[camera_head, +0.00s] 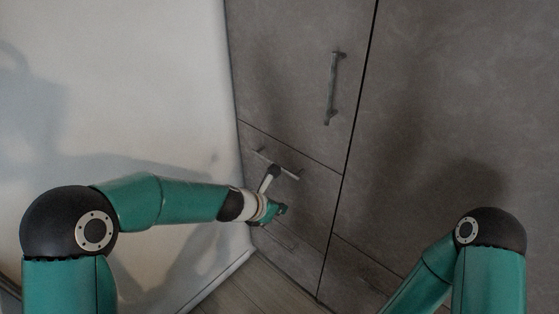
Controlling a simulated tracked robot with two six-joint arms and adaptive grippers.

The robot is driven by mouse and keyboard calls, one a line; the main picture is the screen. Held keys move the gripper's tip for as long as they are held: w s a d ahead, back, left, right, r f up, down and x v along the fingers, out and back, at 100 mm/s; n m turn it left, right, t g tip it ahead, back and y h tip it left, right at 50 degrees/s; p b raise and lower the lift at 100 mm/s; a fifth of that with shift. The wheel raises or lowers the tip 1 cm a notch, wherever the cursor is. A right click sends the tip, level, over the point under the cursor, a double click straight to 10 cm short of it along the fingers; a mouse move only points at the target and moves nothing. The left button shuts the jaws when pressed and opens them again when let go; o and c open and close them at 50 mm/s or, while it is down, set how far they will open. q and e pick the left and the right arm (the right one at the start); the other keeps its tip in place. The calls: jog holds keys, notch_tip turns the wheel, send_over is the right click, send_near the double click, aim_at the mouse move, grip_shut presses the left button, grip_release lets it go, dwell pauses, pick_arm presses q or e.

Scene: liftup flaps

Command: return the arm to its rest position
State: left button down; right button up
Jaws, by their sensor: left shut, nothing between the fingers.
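My left arm (165,202) reaches in from the left, green with black joints and a pale wrist. Its gripper (281,209) is small in the picture, shut and empty, in front of the lower part of the grey cabinet.
The grey cabinet (285,60) fills the middle and right, with closed fronts and a vertical handle (333,88). A lower handle (280,238) shows faintly below the gripper. A white wall (140,80) stands at left, a wooden floor (240,292) below.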

pick_arm(q)
jog(key=s+a+f+m+g+y+p, duration=0.2)
jog(key=s+a+f+m+g+p, duration=0.15)
jog(key=s+a+f+p, duration=0.6)
jog(key=s+a+f+m+g, duration=0.1)
jog(key=s+f+m, duration=0.1)
jog(key=s+m, duration=0.8)
jog(key=s+a+f+m+g, duration=0.1)
jog(key=s+f+m, duration=0.1)
jog(key=s+m, duration=0.8)
jog(key=shift+s+a+f+m+b, duration=0.25)
jog(key=shift+m+b, duration=0.15)
jog(key=shift+m, duration=0.65)
jog(key=shift+g, duration=0.25)
